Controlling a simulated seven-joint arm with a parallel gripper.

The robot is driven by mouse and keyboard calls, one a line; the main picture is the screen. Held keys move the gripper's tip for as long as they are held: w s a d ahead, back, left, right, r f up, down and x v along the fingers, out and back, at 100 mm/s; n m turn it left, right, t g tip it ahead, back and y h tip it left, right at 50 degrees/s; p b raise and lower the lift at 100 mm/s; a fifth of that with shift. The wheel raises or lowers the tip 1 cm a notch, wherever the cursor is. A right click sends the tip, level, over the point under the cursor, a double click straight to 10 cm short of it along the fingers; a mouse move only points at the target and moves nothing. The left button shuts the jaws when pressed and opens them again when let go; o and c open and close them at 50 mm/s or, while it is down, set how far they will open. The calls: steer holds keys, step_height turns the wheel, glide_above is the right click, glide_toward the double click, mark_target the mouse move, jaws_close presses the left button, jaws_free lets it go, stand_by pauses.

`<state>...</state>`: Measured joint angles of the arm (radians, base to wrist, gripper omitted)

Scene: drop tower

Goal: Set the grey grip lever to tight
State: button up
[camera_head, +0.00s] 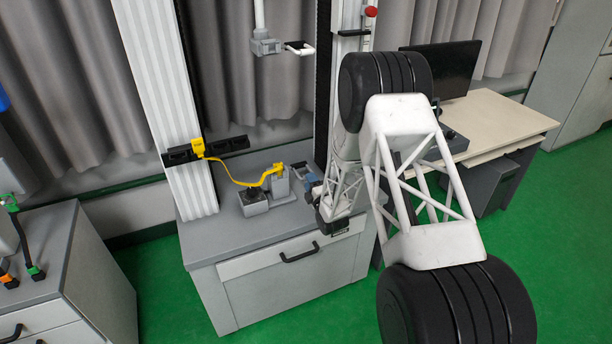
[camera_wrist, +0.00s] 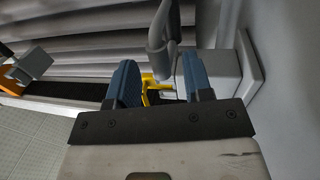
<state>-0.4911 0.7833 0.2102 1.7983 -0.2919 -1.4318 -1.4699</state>
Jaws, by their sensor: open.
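In the wrist view a grey bent lever (camera_wrist: 160,36) hangs into the picture from the top, just beyond and between my fingertips. It looks like the grip lever; I cannot tell its setting. In the wrist view a grey block (camera_wrist: 220,76) lies beyond the right finger, with a yellow part (camera_wrist: 150,88) between the fingers. My gripper (camera_wrist: 158,80) is open and empty, its blue fingers apart. In the head view my gripper (camera_head: 312,184) is over the bench, close to the right of the grey block (camera_head: 280,184); the lever is not clear there.
The grey bench (camera_head: 210,244) has a small box with a black top (camera_head: 253,201). A yellow cable (camera_head: 228,176) runs from the rail to the block. A carriage (camera_head: 265,46) hangs above on the tower. A desk with a monitor (camera_head: 452,68) stands at right.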

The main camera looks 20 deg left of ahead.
steer(key=x, duration=0.4)
steer(key=shift+w+a, duration=0.1)
jaws_close()
stand_by(0.3)
